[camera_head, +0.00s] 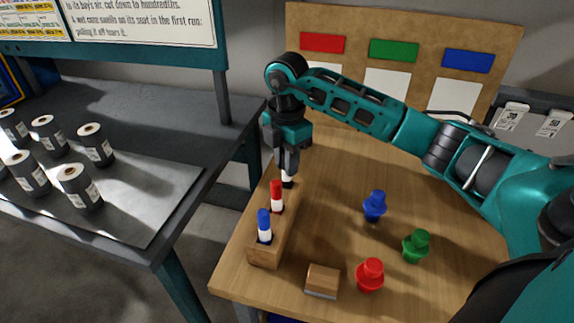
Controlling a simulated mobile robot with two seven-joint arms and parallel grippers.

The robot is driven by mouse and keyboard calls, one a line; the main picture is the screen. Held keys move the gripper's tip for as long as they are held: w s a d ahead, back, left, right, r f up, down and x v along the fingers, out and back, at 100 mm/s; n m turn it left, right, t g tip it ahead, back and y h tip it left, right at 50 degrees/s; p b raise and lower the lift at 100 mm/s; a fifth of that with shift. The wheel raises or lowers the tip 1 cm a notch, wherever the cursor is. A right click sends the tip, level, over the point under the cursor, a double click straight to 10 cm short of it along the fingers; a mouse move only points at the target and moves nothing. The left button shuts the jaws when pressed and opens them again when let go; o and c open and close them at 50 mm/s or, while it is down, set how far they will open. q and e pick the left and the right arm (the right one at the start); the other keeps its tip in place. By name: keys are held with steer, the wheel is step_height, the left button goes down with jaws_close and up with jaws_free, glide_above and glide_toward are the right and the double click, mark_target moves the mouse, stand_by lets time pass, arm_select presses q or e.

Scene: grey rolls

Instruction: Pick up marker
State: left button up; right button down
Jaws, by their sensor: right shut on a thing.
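My right gripper (287,163) reaches in from the right and points down at the far end of a wooden marker holder (263,256). It is shut on a marker (287,181). Only the marker's white body and dark lower end show below the fingers; its cap is hidden. I cannot tell whether its lower end is clear of the holder. A red-capped marker (277,196) and a blue-capped marker (264,226) stand upright in the holder, nearer to me. My left gripper is not in view.
A blue peg-like piece (375,206), a green one (416,246) and a red one (370,275) stand on the wooden table (330,220). A wooden block eraser (322,280) lies near the front edge. A board with coloured labels (394,50) stands behind. Several grey rolls (80,187) stand on the left table.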

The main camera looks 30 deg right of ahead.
step_height(320, 180, up, 9)
steer(key=shift+r, duration=0.2)
step_height(320, 180, up, 10)
steer(key=p, duration=0.3)
steer(key=shift+f, duration=0.25)
steer(key=c, duration=1.6)
jaws_free()
steer(key=shift+c, duration=1.3)
steer(key=shift+r+p, duration=0.65)
steer(key=shift+r, duration=0.65)
jaws_close()
steer(key=shift+r, duration=2.15)
